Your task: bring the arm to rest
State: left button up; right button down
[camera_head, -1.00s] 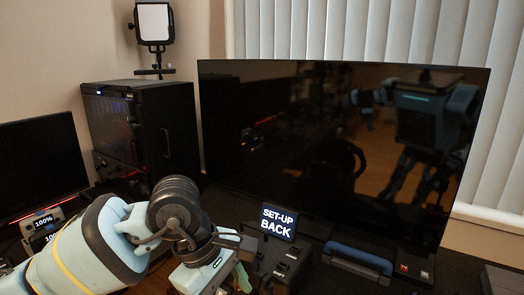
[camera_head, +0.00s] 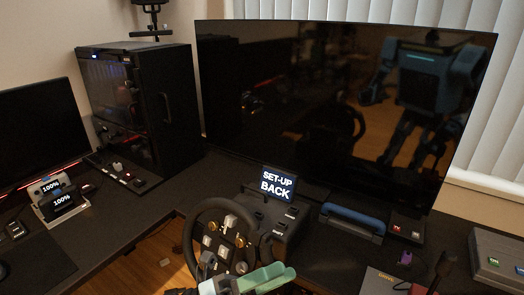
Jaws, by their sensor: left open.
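My left gripper (camera_head: 276,276) shows at the bottom edge of the view, its green fingers open with nothing seen between them. It is in front of the lower part of the racing wheel (camera_head: 216,211) and overlaps it in the picture; I cannot tell whether they touch. The wheel is dark and round, with light and orange buttons on its hub. Most of my left arm is out of view below. My right gripper is not in view.
A large dark monitor (camera_head: 300,105) stands behind the wheel, with a robot's reflection in it. A box with a lit "SET-UP BACK" screen (camera_head: 277,184) is behind the wheel. A black computer case (camera_head: 150,110) stands left. A grey button box (camera_head: 497,258) sits right.

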pick_arm(q)
jog(key=s+a+f+n+t+y, duration=0.1)
jog(key=a+f+n+t+y, duration=0.6)
jog(key=f+n, duration=0.5)
jog(key=a+f+n+t+y, duration=0.5)
jog(key=a+f+n+y, duration=0.3)
jog(key=n, duration=0.7)
jog(key=s+a+f+n+g+y, duration=0.3)
jog(key=s+f+n, duration=0.1)
jog(key=s+f, duration=0.4)
jog(key=s+a+f+n+g+y+p, duration=0.1)
jog(key=s+a+f+n+g+y, duration=0.2)
jog(key=s+f, duration=0.5)
jog(key=s+a+n+g, duration=0.1)
jog(key=s+n, duration=0.1)
jog(key=s, duration=0.1)
jog(key=shift+f, duration=0.2)
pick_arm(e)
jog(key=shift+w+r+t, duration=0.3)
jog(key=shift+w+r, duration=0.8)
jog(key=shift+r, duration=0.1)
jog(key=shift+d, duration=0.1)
